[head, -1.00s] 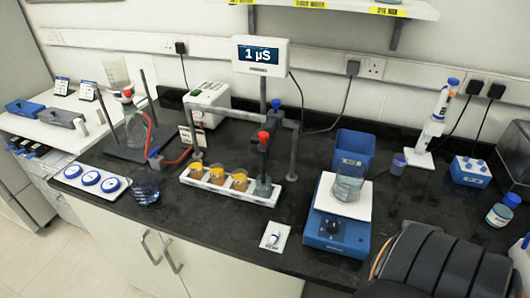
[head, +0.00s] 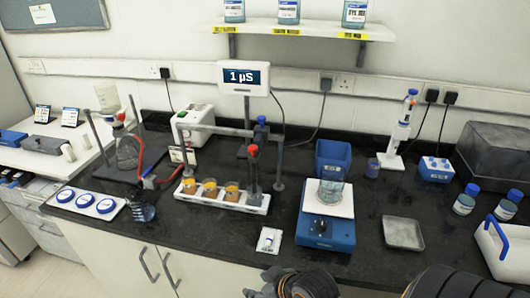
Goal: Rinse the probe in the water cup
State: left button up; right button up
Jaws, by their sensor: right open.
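A clear glass beaker (head: 331,188) with pale bluish liquid stands on the blue-and-white device (head: 326,229). The meter (head: 246,78) reads 1 µS. I cannot pick out its probe for sure; a small white item (head: 268,240) lies on a card at the front. My right gripper (head: 288,284) is open at the bottom edge, in front of the bench and partly cut off. My left gripper is out of view.
A white rack (head: 222,201) with orange-filled cups stands under a metal frame left of the blue-and-white device. A grey tray (head: 403,232), bottles (head: 466,199) and a white carrier (head: 497,248) stand at right. The front-middle bench is mostly clear.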

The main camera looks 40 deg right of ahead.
notch_tip(320, 180, up, 5)
jog(key=w+d+t, duration=0.1)
jog(key=t, duration=0.1)
jog(key=m+t+h, duration=0.3)
jog(key=t, duration=0.5)
send_near(255, 150)
jog(key=shift+n, duration=0.3)
jog(key=w+p, duration=0.1)
jog(key=w, duration=0.2)
jog(key=w+p, duration=0.1)
jog(key=w, duration=0.1)
jog(key=w+d+p, duration=0.1)
jog(key=w+p, duration=0.1)
jog(key=w, duration=0.1)
jog(key=shift+w+r, duration=0.15)
jog(key=shift+w, duration=0.15)
jog(key=shift+w+d, duration=0.1)
jog(key=shift+w, duration=0.45)
grip_shut()
